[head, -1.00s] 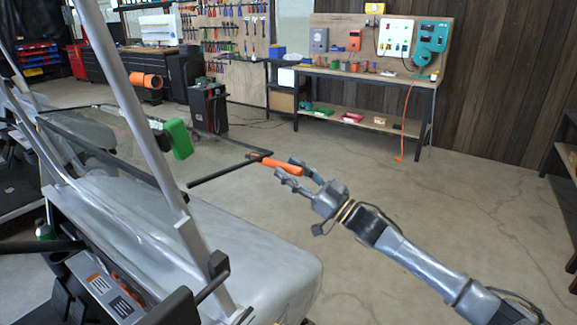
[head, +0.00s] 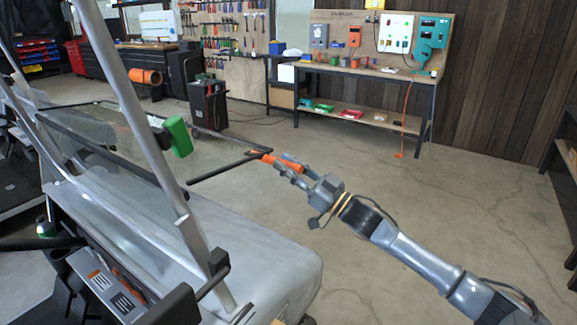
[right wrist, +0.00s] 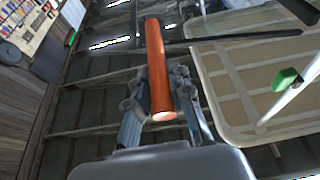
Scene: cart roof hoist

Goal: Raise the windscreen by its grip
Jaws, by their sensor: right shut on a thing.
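The windscreen (head: 222,170) is a clear pane with a dark frame, folded out low ahead of the cart's pale posts in the head view. Its orange grip (head: 262,156) sticks out at the frame's right corner. My right gripper (head: 285,167) is shut on the grip, with the fingers on either side of it. The fingers cover part of the grip in the head view. My left gripper is not seen.
A green knob (head: 178,137) sits on the cart's near post (head: 135,105). The pale cart hood (head: 265,265) lies below the windscreen. A workbench (head: 365,73) stands at the back. The floor right of the cart is open.

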